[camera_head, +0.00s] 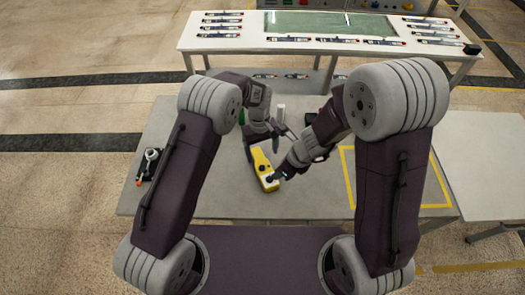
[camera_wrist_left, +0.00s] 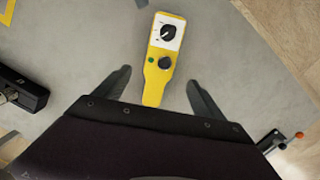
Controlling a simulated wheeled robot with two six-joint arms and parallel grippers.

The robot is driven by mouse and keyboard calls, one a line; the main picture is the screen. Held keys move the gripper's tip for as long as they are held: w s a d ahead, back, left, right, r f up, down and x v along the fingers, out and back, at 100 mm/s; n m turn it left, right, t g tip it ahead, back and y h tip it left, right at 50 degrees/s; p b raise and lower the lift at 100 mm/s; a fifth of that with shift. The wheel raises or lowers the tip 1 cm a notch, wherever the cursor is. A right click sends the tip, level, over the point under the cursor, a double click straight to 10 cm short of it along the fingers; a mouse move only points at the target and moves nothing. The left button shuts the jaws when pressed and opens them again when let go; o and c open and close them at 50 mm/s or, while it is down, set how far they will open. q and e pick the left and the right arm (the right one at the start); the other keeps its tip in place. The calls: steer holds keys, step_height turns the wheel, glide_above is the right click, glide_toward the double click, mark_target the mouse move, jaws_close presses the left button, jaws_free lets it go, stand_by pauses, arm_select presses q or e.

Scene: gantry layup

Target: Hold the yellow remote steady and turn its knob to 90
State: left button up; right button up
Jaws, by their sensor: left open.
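The yellow remote (camera_head: 258,160) lies on the grey table, its narrow handle toward the far side. In the left wrist view the remote (camera_wrist_left: 155,90) shows a white face with a black knob (camera_wrist_left: 168,32), a round black part below it and a green button. My left gripper (camera_head: 267,143) is open above the handle. In the left wrist view its fingers (camera_wrist_left: 157,90) stand on either side of the handle, apart from it. My right gripper (camera_head: 274,178) appears over the remote's white-faced end and partly hides it in the head view. Its jaw gap is not clear.
A black device (camera_wrist_left: 22,90) lies on the table beside the remote. A small black stand with an orange part (camera_head: 148,163) is at the table's left. Yellow tape (camera_head: 348,178) marks an area on the right. A white cylinder (camera_head: 281,112) stands behind my left gripper.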

mark_target(263, 166)
arm_select(q)
steer(key=shift+s, duration=0.1)
steer(key=shift+f, duration=0.2)
steer(key=f, duration=0.8)
steer(key=shift+s+d+f, duration=0.25)
steer(key=shift+s+f, duration=0.05)
steer(key=shift+s, duration=0.1)
steer(key=c, duration=1.6)
jaws_close()
arm_select(e)
steer(key=shift+o, duration=1.3)
steer(key=a+f+n, duration=0.1)
steer(key=f, duration=0.2)
steer(key=w+f, duration=0.1)
steer(key=f, duration=0.2)
steer(key=w+a+f+n, duration=0.1)
steer(key=f, duration=0.2)
steer(key=shift+w+a+n+g+y, duration=0.15)
steer(key=shift+a+n+g+y, duration=0.15)
steer(key=shift+g+y, duration=0.1)
